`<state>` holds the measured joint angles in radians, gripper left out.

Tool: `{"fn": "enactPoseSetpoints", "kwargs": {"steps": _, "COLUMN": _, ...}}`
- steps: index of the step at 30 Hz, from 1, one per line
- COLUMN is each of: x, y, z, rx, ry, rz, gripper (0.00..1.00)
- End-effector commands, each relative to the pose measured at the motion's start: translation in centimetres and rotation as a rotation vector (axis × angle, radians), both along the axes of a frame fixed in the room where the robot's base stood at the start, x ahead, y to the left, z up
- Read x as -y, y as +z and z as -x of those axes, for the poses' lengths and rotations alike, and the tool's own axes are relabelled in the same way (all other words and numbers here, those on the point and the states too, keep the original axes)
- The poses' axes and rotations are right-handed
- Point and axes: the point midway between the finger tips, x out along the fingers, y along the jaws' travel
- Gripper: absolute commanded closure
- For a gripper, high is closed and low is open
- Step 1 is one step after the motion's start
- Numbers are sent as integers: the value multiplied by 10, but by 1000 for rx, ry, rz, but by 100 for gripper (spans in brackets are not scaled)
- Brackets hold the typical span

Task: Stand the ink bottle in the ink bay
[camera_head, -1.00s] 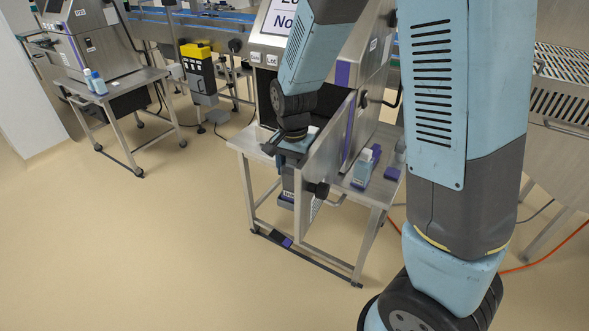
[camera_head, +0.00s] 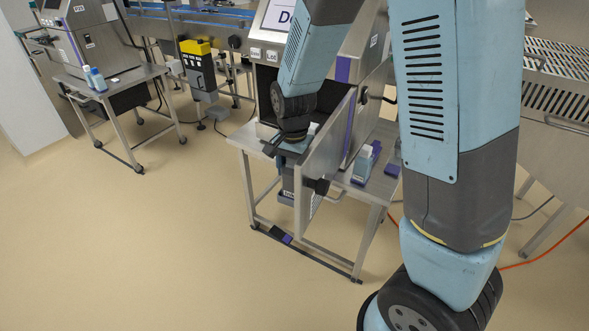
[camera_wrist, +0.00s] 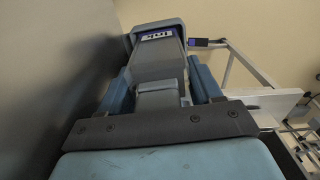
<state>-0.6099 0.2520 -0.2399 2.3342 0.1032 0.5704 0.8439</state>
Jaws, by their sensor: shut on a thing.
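My gripper (camera_wrist: 163,95) is shut on a grey ink bottle (camera_wrist: 157,62), gripping its narrower end. In the head view my gripper (camera_head: 284,147) points down at the printer's open front, beside the open metal door. Below it, a dark body and a blue cup-like part (camera_head: 286,198) show partly behind the door. I cannot tell if the bottle rests on the bay floor.
The open metal door (camera_head: 325,150) stands close right of my gripper. On the steel table (camera_head: 373,190) behind it stand a pale bottle (camera_head: 363,165) and purple-based items. A second printer table with blue bottles (camera_head: 98,80) is at left. The floor at front left is clear.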

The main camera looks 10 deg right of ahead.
Motion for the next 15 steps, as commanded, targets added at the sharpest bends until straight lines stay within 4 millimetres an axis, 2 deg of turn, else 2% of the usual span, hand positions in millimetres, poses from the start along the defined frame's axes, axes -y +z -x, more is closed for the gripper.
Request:
{"fn": "enactPoseSetpoints", "kwargs": {"steps": 2, "x": 0, "y": 0, "z": 0, "rx": 1, "ry": 0, "rz": -1, "gripper": 81}}
{"fn": "enactPoseSetpoints", "kwargs": {"steps": 3, "x": 0, "y": 0, "z": 0, "rx": 1, "ry": 0, "rz": -1, "gripper": 35}}
{"fn": "enactPoseSetpoints", "kwargs": {"steps": 12, "x": 0, "y": 0, "z": 0, "rx": 0, "ry": 0, "rz": 0, "gripper": 6}}
{"fn": "enactPoseSetpoints", "kwargs": {"steps": 15, "x": 0, "y": 0, "z": 0, "rx": 0, "ry": 0, "rz": 0, "gripper": 6}}
